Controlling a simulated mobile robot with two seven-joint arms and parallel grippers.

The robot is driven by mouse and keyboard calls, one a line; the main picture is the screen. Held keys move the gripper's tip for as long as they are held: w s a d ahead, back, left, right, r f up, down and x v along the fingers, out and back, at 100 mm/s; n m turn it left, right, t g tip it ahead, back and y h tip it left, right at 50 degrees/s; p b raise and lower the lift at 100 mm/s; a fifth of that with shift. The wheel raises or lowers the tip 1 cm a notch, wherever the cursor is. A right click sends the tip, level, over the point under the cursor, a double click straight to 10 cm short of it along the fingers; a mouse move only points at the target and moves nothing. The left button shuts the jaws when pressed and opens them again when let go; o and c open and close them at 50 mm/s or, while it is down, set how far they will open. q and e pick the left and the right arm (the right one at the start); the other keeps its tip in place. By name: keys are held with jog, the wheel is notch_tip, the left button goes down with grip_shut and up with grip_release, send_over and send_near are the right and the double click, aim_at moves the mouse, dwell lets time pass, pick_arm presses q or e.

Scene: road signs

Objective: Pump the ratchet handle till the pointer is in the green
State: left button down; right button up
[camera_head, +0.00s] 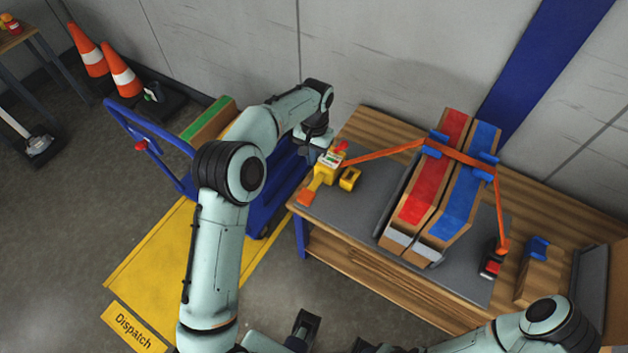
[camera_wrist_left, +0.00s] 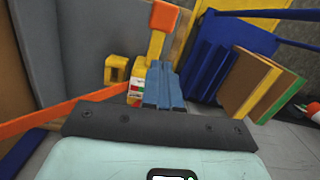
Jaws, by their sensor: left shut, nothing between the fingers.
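The yellow ratchet (camera_head: 328,166) sits at the left end of the workbench, with its orange-tipped handle (camera_head: 306,198) pointing toward the bench's near left edge. A small gauge (camera_head: 332,158) with red, white and green shows on it, also in the left wrist view (camera_wrist_left: 136,88); its pointer is too small to read. An orange strap (camera_head: 385,153) runs from the ratchet over a red and a blue bundle (camera_head: 433,180). My left gripper (camera_wrist_left: 162,68) is shut and empty, right by the ratchet; in the left wrist view its fingers partly cover the ratchet. My right gripper is not seen.
A yellow block (camera_head: 349,179) stands beside the ratchet. A red-and-black strap end piece (camera_head: 491,265) and a blue-topped block (camera_head: 535,258) are at the right. A blue cart (camera_head: 160,160) with boards stands left of the bench (camera_head: 380,285). My right arm spans the lower right.

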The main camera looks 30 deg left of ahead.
aim_at(306, 196)
pick_arm(q)
jog(key=s+f+p, duration=0.1)
jog(key=s+f, duration=0.2)
jog(key=f, duration=0.1)
jog(key=shift+s, duration=0.35)
jog(key=shift+f, duration=0.55)
jog(key=f+b, duration=0.2)
jog(key=f, duration=0.1)
jog(key=f+b, duration=0.2)
jog(key=shift+s, duration=0.3)
jog(key=shift+f+b, duration=0.45)
